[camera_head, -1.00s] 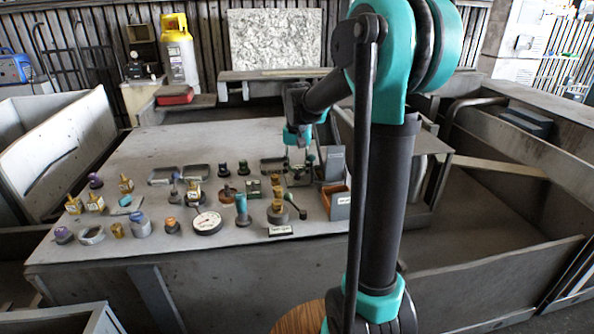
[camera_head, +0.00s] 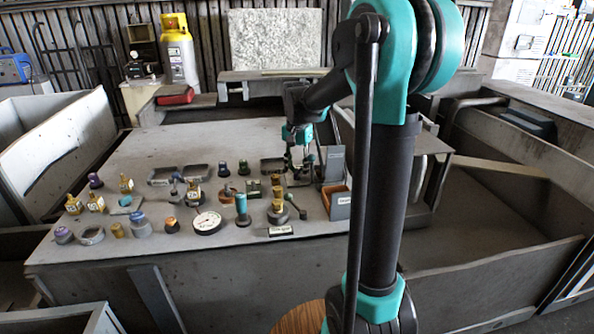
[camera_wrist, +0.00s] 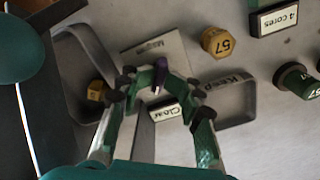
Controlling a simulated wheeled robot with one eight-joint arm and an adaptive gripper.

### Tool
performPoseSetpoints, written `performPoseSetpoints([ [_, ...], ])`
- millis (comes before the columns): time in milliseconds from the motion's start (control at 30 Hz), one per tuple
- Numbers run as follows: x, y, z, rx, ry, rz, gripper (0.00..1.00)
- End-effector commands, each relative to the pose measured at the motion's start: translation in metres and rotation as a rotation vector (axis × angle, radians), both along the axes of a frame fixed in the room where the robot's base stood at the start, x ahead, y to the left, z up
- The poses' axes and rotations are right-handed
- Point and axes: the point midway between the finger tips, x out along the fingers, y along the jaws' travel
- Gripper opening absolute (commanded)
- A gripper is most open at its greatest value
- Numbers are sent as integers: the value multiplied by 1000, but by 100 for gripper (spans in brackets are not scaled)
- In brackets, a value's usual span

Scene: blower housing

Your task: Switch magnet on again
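A grey plate labelled "Magnet" (camera_wrist: 150,50) lies near the top middle of the wrist view. A small dark purple piece with a pale edge (camera_wrist: 159,79) shows at its lower edge, perhaps the switch; I cannot tell its setting. My gripper (camera_wrist: 159,86) has its green fingers spread on both sides of this piece, the tips apart. Whether either tip touches it is unclear. In the head view my gripper (camera_head: 300,167) hangs over the back right of the table's parts, and the magnet plate is hardly visible there.
A "Clear" label (camera_wrist: 162,112) lies below the purple piece. A tray marked "Keep" (camera_wrist: 248,103) is at right; another tray (camera_wrist: 72,37) at left has a yellow nut (camera_wrist: 96,89) beside its inner edge. An orange bin (camera_head: 340,203) stands right of my gripper. Several parts crowd the table's front.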

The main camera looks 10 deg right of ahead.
Motion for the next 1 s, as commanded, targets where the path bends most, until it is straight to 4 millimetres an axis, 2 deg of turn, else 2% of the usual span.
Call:
performPoseSetpoints([
  [700,0,0,51,0,0,0,28],
  [1000,0,0,56,0,0,0,28],
])
